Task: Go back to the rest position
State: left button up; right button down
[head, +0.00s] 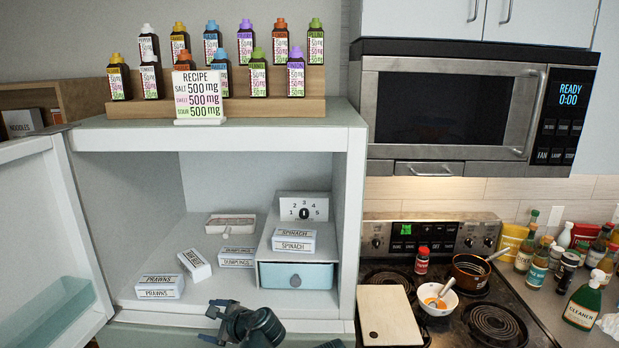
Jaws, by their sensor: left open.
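My left gripper (214,325) is at the bottom of the head view, dark and open, just in front of the open cabinet (348,230). Nothing shows between its fingers. It is apart from the white food boxes inside. The nearest is a prawns box (160,286) on the cabinet floor, to its left. My right gripper is not in view.
The cabinet door (45,240) stands open at the left. Inside are dumplings boxes (237,256), spinach boxes (294,240) and a blue drawer (298,275). At the right, the stove (450,300) holds a cutting board (387,315), bowl (437,299) and pot (470,271).

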pick_arm(q)
jog(key=s+d+f+n+g+h, duration=0.1)
jog(key=s+f+n+g+h, duration=0.3)
jog(key=s+f+n, duration=0.35)
jog(key=s+d+f+n+g+h+b, duration=0.1)
jog(key=s+d+f+n+h+b, duration=0.1)
jog(key=s+d+f+b, duration=0.3)
jog(key=s+d+f+n+g+h+b, duration=0.2)
jog(key=s+d+f+b, duration=0.3)
jog(key=d+f, duration=0.5)
jog(key=s+d+n+h, duration=0.1)
jog(key=s+d, duration=0.1)
jog(key=d, duration=0.1)
jog(key=shift+b, duration=0.35)
jog(key=shift+n, duration=0.25)
